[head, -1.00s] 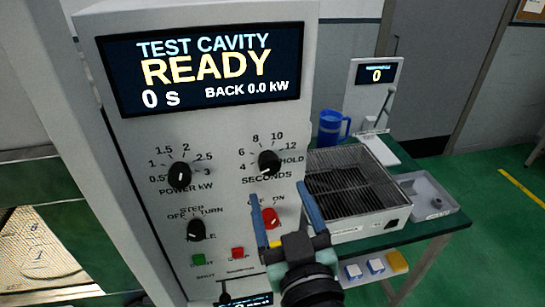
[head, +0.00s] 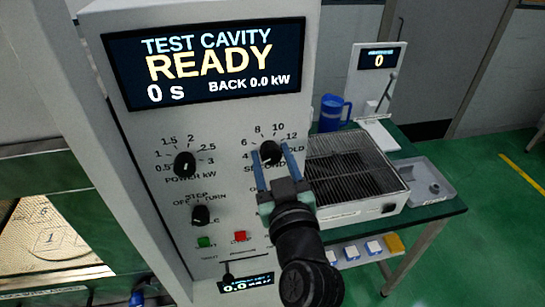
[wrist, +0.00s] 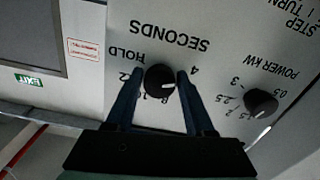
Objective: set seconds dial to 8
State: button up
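The black seconds dial (head: 271,152) is on the grey control panel, right of the power dial. In the wrist view the dial (wrist: 160,80) appears upside down, and its white mark points right and slightly down, between the 4 and 8 labels; the 6 is hidden by a finger. My gripper (head: 271,157) is at the dial, with one blue finger on each side of it. In the wrist view the fingers of my gripper (wrist: 160,77) are open, with narrow gaps seeming to remain beside the knob.
The power kW dial (head: 185,164) and step/turn knob (head: 201,215) are to the left. Green (head: 204,242) and red (head: 240,236) buttons lie below. The display (head: 207,66) reads READY, 0 s. My arm hides the lower right panel. A wire-covered tray (head: 350,170) stands at right.

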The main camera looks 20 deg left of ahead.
grip_shut()
jog(key=shift+m, duration=0.3)
jog(key=m, duration=0.3)
jog(key=shift+m, duration=0.3)
jog(key=m+p, duration=0.1)
jog(key=m, duration=0.3)
jog(key=shift+m, duration=0.3)
jog(key=m+p, duration=0.2)
jog(key=m, duration=0.2)
jog(key=shift+a+r+m, duration=0.1)
jog(key=shift+m, duration=0.2)
jog(key=m+p, duration=0.2)
jog(key=m, duration=0.2)
jog(key=shift+s, duration=0.1)
jog(key=shift+m, duration=0.3)
